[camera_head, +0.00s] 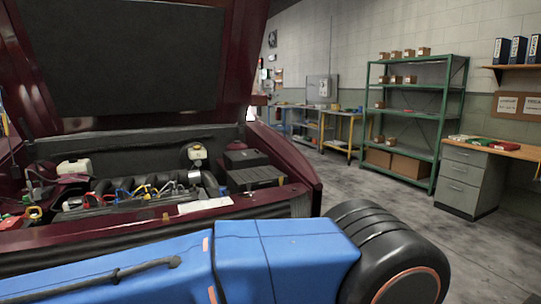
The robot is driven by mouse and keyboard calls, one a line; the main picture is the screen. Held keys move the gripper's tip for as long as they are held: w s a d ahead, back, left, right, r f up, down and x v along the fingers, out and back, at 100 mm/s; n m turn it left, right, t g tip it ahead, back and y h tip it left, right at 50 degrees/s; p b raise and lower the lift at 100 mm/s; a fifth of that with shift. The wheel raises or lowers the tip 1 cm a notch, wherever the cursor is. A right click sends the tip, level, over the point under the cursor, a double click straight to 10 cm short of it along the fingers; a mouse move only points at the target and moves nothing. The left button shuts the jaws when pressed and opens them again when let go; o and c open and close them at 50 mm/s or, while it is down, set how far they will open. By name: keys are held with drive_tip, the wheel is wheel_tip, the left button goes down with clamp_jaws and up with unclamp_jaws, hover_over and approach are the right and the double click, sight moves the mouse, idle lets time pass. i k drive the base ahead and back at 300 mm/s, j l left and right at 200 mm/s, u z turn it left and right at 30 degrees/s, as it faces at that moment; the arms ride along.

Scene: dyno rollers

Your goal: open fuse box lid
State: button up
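The car's engine bay is open at the left. Two black boxes sit at its right end: a smaller one with a plain, flat top (245,158) behind, and a wider one with a ribbed top (255,176) in front. Both tops look closed. I cannot tell which is the fuse box; no label is readable.
The raised dark red hood (125,60) hangs over the bay. Bottles with pale caps (196,153), colored hoses and a white sheet (205,204) lie around the engine. A green shelf rack (412,115) and a drawer desk (472,178) stand beyond clear floor.

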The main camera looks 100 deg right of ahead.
sight(245, 159)
drive_tip(key=z, duration=3.15)
drive_tip(key=l+u, duration=0.1)
drive_tip(key=u, duration=0.5)
drive_tip(key=l+u, duration=0.45)
drive_tip(key=l, duration=0.35)
drive_tip(key=k+l+u, duration=0.1)
drive_tip(key=l+u, duration=0.4)
drive_tip(key=l, duration=0.35)
